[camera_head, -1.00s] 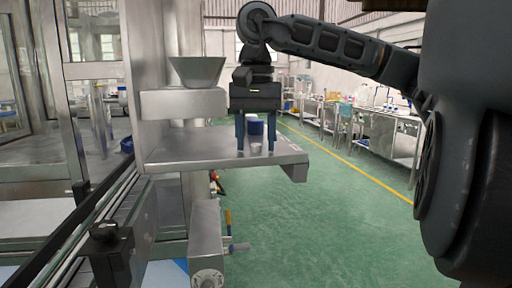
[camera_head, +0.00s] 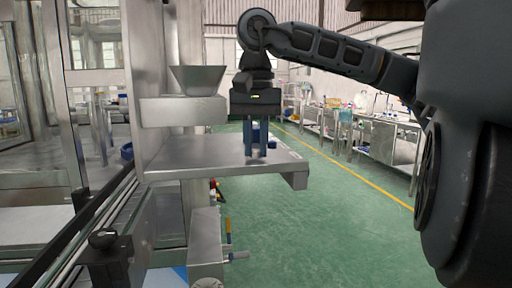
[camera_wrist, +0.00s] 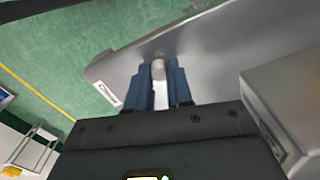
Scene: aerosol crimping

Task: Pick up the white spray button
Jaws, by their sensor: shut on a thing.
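The white spray button (camera_wrist: 158,70) is a small pale cylinder between my fingertips in the wrist view. My gripper (camera_head: 256,154) points straight down at the metal shelf (camera_head: 195,157), near its right end, with its two blue fingers close together. In the wrist view my gripper (camera_wrist: 158,76) is shut on the button, with one finger on each side. In the head view the fingers mostly hide the button. The fingertips are at or just above the shelf surface; I cannot tell whether the button still touches it.
A metal funnel hopper (camera_head: 197,79) on a block (camera_head: 184,110) stands over the shelf to the left of my gripper. The machine's glass-panelled frame (camera_head: 75,95) is at the far left. Open green floor (camera_head: 330,225) lies to the right, with benches (camera_head: 385,140) beyond.

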